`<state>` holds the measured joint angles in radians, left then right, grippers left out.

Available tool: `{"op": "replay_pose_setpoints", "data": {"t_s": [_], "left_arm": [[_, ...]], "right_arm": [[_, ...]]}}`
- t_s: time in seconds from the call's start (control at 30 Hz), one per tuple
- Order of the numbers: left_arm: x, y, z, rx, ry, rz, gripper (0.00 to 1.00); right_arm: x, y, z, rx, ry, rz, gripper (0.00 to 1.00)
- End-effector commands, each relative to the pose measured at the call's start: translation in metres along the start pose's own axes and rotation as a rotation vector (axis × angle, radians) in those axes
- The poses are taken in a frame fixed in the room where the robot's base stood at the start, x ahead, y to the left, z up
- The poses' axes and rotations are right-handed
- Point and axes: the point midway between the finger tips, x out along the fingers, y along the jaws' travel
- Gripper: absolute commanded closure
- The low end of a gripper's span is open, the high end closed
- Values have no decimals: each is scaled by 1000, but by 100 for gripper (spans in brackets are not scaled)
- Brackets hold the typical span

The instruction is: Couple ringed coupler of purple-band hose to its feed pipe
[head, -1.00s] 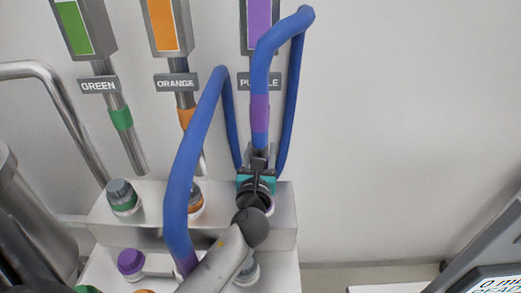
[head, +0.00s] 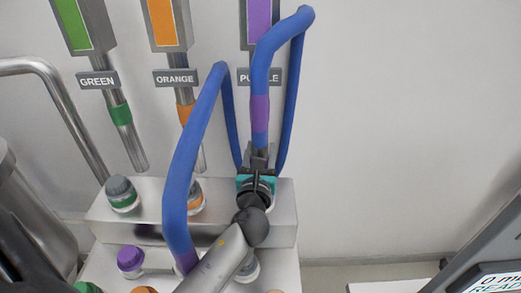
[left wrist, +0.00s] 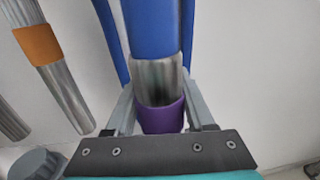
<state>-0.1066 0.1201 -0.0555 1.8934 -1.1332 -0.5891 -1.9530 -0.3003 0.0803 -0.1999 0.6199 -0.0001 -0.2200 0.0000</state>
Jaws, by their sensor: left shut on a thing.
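My left gripper (head: 258,163) is shut on the lower end of a blue hose (head: 261,75) with a purple band (head: 260,112), in front of the wall. In the left wrist view, a metal coupler (left wrist: 157,78) with a purple ring (left wrist: 160,118) sits between the two fingers, below the blue hose. The purple feed pipe's label (head: 255,78) is partly covered by the hose. The pipe's lower end is hidden, so I cannot tell whether coupler and pipe touch. My right gripper is not in view.
Green (head: 121,114) and orange (head: 185,110) banded pipes hang to the left. A stepped metal block (head: 150,215) with capped fittings stands below. Another stretch of blue hose (head: 185,170) loops down across it. A screen (head: 490,285) is at lower right. The right wall is clear.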

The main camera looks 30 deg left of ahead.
Motion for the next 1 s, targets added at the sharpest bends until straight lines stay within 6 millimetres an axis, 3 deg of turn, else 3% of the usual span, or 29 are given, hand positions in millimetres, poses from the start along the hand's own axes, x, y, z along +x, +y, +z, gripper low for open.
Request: {"op": "replay_pose_setpoints", "data": {"t_s": [1.0], "left_arm": [[0, 0, -9, 0, -3, 0, 100]], "right_arm": [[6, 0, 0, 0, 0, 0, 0]]}}
